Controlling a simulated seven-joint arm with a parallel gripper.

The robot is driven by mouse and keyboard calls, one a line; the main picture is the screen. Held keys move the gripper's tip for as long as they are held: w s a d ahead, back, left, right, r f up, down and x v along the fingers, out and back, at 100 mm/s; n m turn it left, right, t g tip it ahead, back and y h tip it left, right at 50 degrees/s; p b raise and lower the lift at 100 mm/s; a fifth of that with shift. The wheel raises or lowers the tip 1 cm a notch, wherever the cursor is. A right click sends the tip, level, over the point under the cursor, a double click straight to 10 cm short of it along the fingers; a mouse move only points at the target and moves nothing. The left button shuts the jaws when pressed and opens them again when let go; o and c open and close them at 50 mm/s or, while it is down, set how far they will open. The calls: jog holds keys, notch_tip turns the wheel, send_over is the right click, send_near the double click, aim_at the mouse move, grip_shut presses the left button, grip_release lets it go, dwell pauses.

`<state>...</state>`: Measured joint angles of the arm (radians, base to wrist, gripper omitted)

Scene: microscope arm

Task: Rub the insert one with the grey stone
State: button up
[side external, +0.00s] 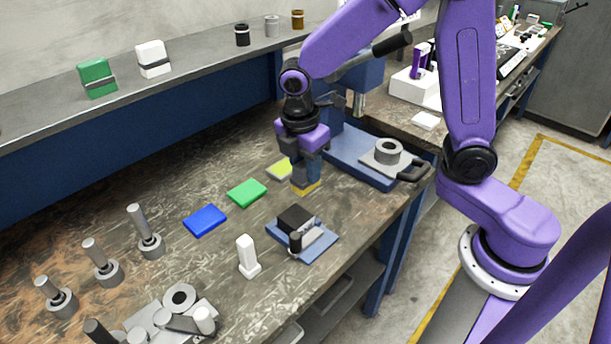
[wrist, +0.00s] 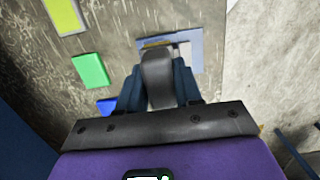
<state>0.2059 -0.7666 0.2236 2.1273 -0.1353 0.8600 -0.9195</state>
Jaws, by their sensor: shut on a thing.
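My gripper (side external: 304,176) points down over the bench, beside the yellow pad (side external: 280,169). Its blue fingers are shut on a grey block (wrist: 158,78), which looks like the grey stone; a yellow edge shows at its lower end in both views. I cannot tell whether it touches the bench. A blue plate (side external: 318,245) with a black block (side external: 296,217) and a small dark cylinder lies in front of my gripper; this may hold insert one, but no label is readable. In the wrist view the held block partly hides this plate (wrist: 196,42).
A green pad (side external: 247,193) and a blue pad (side external: 205,220) lie to the left. A white upright piece (side external: 247,257) stands nearer the front. Several rods in round bases stand at left. A blue machine base (side external: 350,162) is close behind on the right.

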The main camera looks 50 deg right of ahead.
jog(key=shift+r, duration=1)
